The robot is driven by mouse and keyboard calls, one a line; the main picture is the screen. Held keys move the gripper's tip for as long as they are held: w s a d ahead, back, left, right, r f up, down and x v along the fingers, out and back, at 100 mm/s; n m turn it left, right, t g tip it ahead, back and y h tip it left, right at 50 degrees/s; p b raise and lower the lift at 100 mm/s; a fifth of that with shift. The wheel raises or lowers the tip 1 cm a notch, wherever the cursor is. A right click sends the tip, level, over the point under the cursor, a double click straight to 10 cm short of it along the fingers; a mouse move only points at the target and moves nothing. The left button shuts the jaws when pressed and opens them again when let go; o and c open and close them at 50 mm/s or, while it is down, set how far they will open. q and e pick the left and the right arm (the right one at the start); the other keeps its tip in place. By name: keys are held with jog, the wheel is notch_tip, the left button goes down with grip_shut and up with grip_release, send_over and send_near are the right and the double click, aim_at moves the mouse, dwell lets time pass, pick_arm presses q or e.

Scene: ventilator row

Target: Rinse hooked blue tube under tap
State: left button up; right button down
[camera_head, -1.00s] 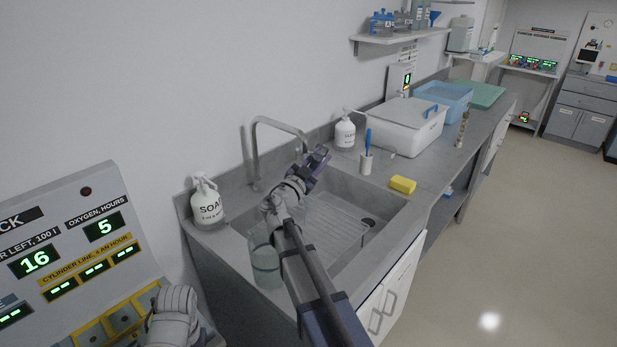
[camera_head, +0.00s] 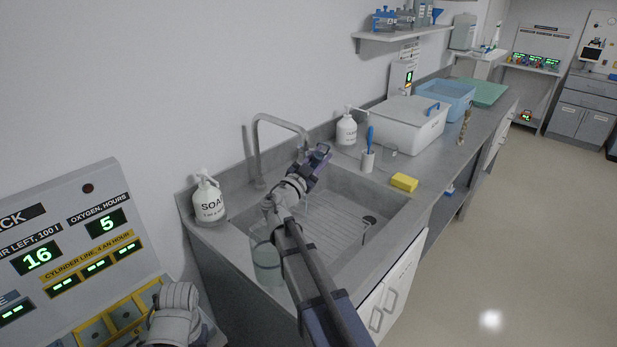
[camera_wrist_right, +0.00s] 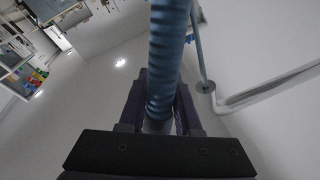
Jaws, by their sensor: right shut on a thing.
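My right gripper (camera_head: 318,158) is over the sink basin, just below and beside the mouth of the bent grey tap (camera_head: 258,150). In the right wrist view, the right gripper (camera_wrist_right: 160,110) is shut on the ribbed blue tube (camera_wrist_right: 165,60). The tube runs from between the jaws out of the top of the picture; its hook is not clear. The tap (camera_wrist_right: 265,90) shows to the right of it. A thin blue-grey strip, seemingly water (camera_wrist_right: 197,45), runs from the tap's mouth close beside the tube; contact is unclear. My left gripper is not in view.
A soap bottle (camera_head: 208,198) stands left of the tap. A second pump bottle (camera_head: 346,130), a brush holder (camera_head: 367,161) and a yellow sponge (camera_head: 404,182) are right of the sink (camera_head: 395,220). White (camera_head: 425,130) and blue (camera_head: 450,92) tubs stand farther back.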

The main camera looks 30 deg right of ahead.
jog(key=s+d, duration=0.5)
jog(key=s, duration=0.1)
jog(key=shift+d, duration=0.15)
dwell(0.8)
jog(key=shift+s+r, duration=0.1)
dwell(1.3)
jog(key=s+d+r+p, duration=0.3)
jog(key=p, duration=0.1)
jog(key=shift+s+d+r, duration=0.15)
jog(key=shift+s+r, duration=0.15)
jog(key=shift+r, duration=0.1)
dwell(0.3)
